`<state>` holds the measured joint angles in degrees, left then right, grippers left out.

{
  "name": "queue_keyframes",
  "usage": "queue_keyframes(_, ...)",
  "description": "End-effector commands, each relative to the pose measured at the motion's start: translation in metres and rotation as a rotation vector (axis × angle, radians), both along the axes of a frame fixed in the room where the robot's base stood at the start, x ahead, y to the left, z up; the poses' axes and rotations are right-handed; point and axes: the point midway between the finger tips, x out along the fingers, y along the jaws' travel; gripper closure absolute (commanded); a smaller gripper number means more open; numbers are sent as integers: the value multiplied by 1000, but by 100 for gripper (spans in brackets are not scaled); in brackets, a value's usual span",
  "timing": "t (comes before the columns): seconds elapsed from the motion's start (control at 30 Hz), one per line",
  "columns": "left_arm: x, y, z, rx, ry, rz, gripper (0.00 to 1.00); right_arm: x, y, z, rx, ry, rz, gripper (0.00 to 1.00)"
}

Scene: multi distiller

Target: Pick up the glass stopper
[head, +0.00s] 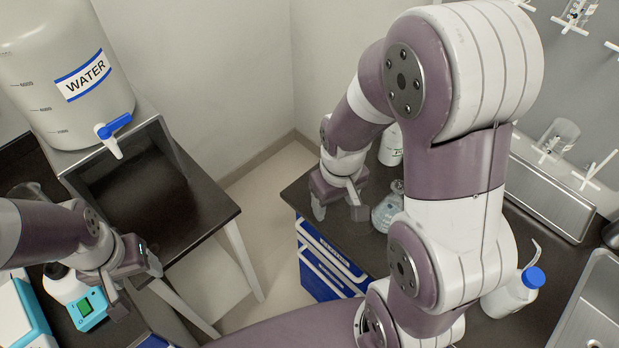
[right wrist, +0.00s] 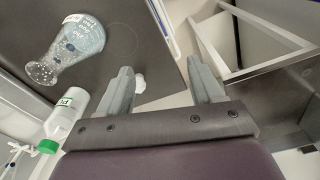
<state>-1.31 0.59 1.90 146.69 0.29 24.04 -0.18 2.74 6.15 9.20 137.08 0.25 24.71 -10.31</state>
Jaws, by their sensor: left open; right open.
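A small pale object (right wrist: 140,83), which looks like the glass stopper, lies on the dark bench top in the right wrist view, beside the left finger and between the two fingers. Its exact shape is hard to tell. My right gripper (right wrist: 160,66) is open and empty. In the head view the right gripper (head: 340,209) points down over the bench corner; I cannot make out the stopper there. A conical flask (right wrist: 70,52) with pale blue contents stands close by, and it also shows in the head view (head: 385,213). My left gripper (head: 138,288) is open at the lower left.
A white bottle with a green cap (right wrist: 62,122) stands near the flask. A wash bottle with a blue cap (head: 510,297) is at the right. A WATER tank (head: 62,85) sits on a stand at the left. The bench edge lies close to the right gripper.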

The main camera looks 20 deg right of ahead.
Motion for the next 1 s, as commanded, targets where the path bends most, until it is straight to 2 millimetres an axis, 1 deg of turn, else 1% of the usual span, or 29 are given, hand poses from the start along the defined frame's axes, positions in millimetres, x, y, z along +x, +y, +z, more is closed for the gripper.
queue_keyframes(0.03,0,0,19,0,0,0,35,7,-5,12,-2,14,48,34)
queue_keyframes(0.17,0,0,35,0,0,0,35,25,-15,14,-7,36,220,34)
queue_keyframes(0.37,0,0,59,0,0,0,35,54,-32,12,-10,56,573,34)
queue_keyframes(0.47,0,0,70,0,0,0,35,68,-41,10,-12,61,799,34)
queue_keyframes(0.57,0,0,79,0,0,0,35,83,-50,7,-17,58,1066,34)
queue_keyframes(0.6,0,0,81,0,0,0,35,88,-53,5,-19,56,1183,34)
queue_keyframes(0.7,0,0,85,0,0,0,35,100,-59,2,-31,47,1472,34)
queue_keyframes(0.8,0,0,85,0,0,0,35,107,-62,-1,-41,40,1680,34)
queue_keyframes(0.9,0,0,87,0,0,0,35,110,-63,-6,-43,39,1768,34)
queue_keyframes(0.97,0,0,91,0,0,0,35,110,-63,-17,-42,40,1781,34)
queue_keyframes(1.0,0,0,94,0,0,0,35,109,-63,-26,-41,40,1781,34)
